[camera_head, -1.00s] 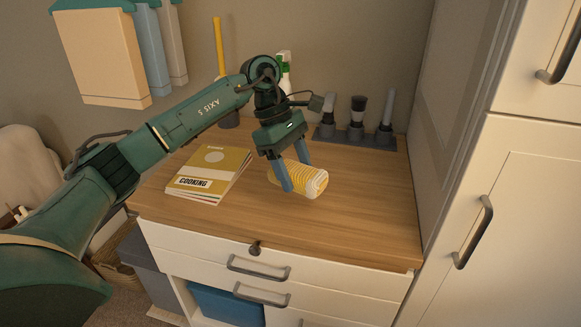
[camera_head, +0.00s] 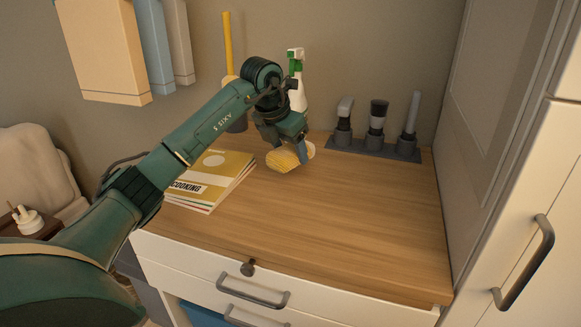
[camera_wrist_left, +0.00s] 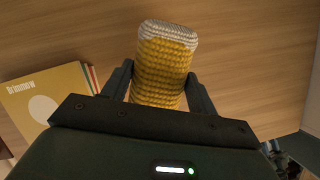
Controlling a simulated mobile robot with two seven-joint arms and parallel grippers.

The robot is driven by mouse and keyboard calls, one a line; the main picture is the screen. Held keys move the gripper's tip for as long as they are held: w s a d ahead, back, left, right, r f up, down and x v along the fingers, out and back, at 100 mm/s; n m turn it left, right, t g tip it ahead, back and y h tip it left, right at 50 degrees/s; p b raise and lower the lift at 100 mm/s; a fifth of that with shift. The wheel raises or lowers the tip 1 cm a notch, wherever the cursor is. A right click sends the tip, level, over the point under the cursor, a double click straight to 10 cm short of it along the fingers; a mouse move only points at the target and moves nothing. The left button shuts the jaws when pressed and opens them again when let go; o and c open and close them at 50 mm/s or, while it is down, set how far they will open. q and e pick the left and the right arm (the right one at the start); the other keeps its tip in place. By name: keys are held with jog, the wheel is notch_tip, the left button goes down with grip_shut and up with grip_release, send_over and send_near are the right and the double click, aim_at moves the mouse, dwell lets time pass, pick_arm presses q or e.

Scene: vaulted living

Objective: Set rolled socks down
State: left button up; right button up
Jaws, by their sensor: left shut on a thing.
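The rolled socks (camera_head: 281,161), yellow with a whitish end, are between the fingers of my left gripper (camera_head: 297,149) over the back part of the wooden top, right of the cooking books. The wrist view also shows the socks (camera_wrist_left: 164,70), with one finger against each side and the whitish end pointing away. My left gripper (camera_wrist_left: 160,85) is shut on them. I cannot tell if the socks touch the wood or hang just above it. My right gripper is not in view.
Books (camera_head: 207,180) lie left of the socks. A spray bottle (camera_head: 297,85) stands behind the gripper, and a grey holder with brushes (camera_head: 375,145) is at the back right. The middle and front of the wooden top (camera_head: 310,225) are clear. A tall cabinet (camera_head: 490,180) borders the right.

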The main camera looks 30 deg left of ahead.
pick_arm(q)
jog(key=shift+f, duration=2)
jog(key=shift+f, duration=0.1)
jog(key=o, duration=1)
jog(key=shift+c, duration=0.2)
